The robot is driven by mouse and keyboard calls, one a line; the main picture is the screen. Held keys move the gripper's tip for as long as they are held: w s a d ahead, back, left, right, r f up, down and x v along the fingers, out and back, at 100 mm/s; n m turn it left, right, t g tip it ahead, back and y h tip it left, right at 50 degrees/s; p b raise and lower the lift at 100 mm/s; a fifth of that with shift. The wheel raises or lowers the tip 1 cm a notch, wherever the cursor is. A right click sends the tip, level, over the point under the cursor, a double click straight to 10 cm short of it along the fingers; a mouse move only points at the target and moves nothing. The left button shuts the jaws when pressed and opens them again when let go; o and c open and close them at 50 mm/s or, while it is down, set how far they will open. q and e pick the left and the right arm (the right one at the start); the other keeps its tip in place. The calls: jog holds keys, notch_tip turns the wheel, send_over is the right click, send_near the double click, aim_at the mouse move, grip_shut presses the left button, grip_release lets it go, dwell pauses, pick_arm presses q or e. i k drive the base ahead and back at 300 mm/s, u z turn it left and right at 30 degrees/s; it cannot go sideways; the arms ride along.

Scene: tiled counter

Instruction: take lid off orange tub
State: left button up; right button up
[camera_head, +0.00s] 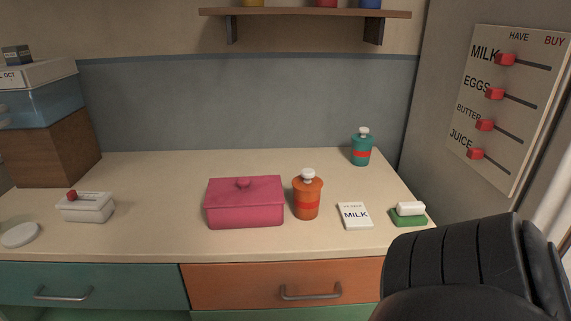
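The orange tub (306,202) stands upright on the counter, just right of the pink box. Its lid (308,178) is on top, orange with a pale round knob. A dark, ridged part of my own body fills the lower right corner. Neither gripper shows in the head view.
The pink lidded box (244,207) stands close to the tub's left. A milk card (355,216) and a green block with a white top (408,214) lie to its right. A teal tub (361,151) stands behind. A white box (86,208) is at left. The counter behind the tub is clear.

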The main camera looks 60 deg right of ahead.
aim_at(308, 181)
jog(key=z, duration=2.2)
